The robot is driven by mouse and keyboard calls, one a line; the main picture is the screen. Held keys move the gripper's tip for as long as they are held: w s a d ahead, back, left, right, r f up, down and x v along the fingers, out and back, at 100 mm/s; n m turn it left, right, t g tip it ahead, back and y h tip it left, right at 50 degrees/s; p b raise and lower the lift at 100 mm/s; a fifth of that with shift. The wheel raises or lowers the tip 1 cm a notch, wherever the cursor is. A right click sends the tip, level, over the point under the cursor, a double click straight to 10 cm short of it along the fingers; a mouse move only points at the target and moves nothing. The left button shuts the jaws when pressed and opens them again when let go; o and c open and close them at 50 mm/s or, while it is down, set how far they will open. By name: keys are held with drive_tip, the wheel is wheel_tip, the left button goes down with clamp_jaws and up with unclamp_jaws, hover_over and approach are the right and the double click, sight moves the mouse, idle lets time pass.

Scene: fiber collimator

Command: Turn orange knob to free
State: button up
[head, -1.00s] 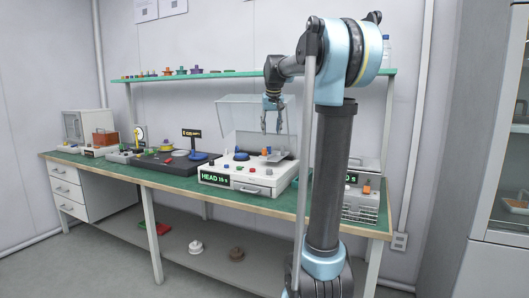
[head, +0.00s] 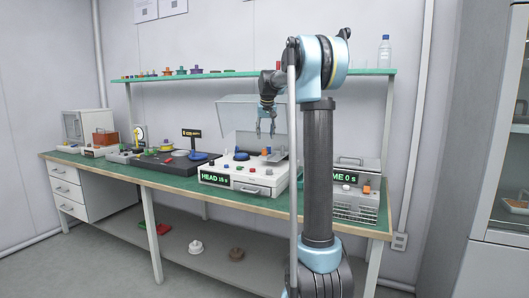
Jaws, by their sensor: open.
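My gripper (head: 265,132) hangs with its fingers pointing down in front of the raised clear lid, above the white console (head: 246,190) with the "HEAD" display. Its fingers are apart and nothing shows between them. Small coloured knobs, including a blue one (head: 240,156), stand on that console; a small orange-looking one (head: 268,150) is partly crowded by others below my gripper. Another orange piece (head: 367,189) is on the right-hand device (head: 352,212), whose display is partly hidden by my arm and ends in "ME 0 s". Knob markings are too small to read.
The green bench (head: 150,181) carries a dark platform (head: 172,164) left of the console. A brown-orange box (head: 104,138) is at the far left. A green shelf (head: 230,75) with small coloured parts and a bottle (head: 385,52) runs behind my arm.

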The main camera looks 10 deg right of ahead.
sight(264, 149)
drive_tip(key=x, duration=1)
clamp_jaws()
